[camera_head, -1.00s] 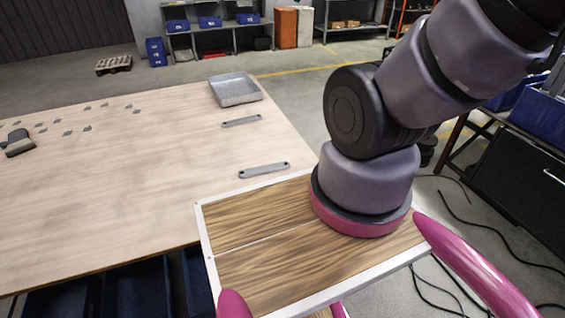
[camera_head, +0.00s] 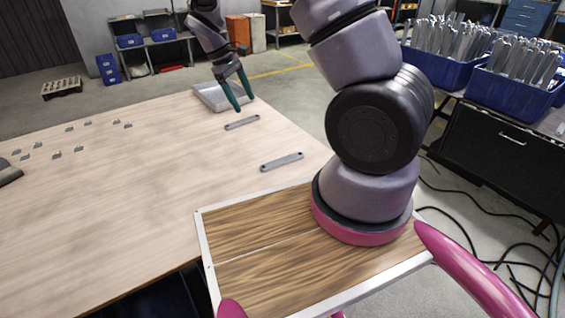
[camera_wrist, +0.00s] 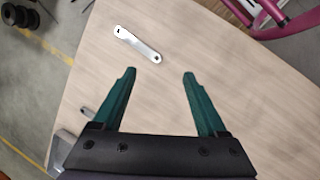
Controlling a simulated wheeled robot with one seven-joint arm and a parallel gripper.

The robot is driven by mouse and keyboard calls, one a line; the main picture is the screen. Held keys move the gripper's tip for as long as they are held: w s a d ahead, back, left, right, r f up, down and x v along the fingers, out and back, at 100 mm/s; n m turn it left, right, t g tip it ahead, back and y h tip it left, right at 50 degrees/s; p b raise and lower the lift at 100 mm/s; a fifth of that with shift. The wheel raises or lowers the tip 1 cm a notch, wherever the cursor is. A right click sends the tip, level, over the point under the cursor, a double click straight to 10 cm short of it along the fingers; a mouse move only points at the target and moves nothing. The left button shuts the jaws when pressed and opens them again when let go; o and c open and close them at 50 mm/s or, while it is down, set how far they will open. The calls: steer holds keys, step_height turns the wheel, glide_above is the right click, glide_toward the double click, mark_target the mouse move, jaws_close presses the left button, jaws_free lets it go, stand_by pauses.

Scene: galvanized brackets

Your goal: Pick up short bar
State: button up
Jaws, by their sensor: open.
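Two flat grey bars lie on the table's right part. The farther bar (camera_head: 242,122) looks a little smaller than the nearer bar (camera_head: 282,161), though distance makes it hard to tell which is the short bar. My gripper (camera_head: 244,103) is open and empty, pointing down above the table near the farther bar and beside the tray. In the wrist view, one whole bar (camera_wrist: 140,45) with holes at its ends lies beyond the open fingertips (camera_wrist: 160,73). A small grey end (camera_wrist: 86,112) shows beside the left finger, the rest hidden.
A grey tray (camera_head: 212,95) stands at the table's far right edge, partly behind my gripper. Several small brackets (camera_head: 57,155) and a dark object (camera_head: 8,172) are at left. The table's middle is clear. Blue bins (camera_head: 515,85) of metal parts stand at right.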

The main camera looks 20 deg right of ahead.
step_height(320, 180, down, 15)
steer(key=w+n+h, duration=0.1)
steer(key=n+h, duration=0.4)
steer(key=n, duration=0.1)
steer(key=n+t+h, duration=0.3)
steer(key=n+h, duration=0.2)
steer(key=n, duration=0.1)
glide_toward(280, 161)
steer(key=x, duration=0.3)
steer(key=shift+w+f, duration=0.1)
steer(key=shift+x, duration=2.7)
steer(key=shift+c, duration=0.3)
jaws_close()
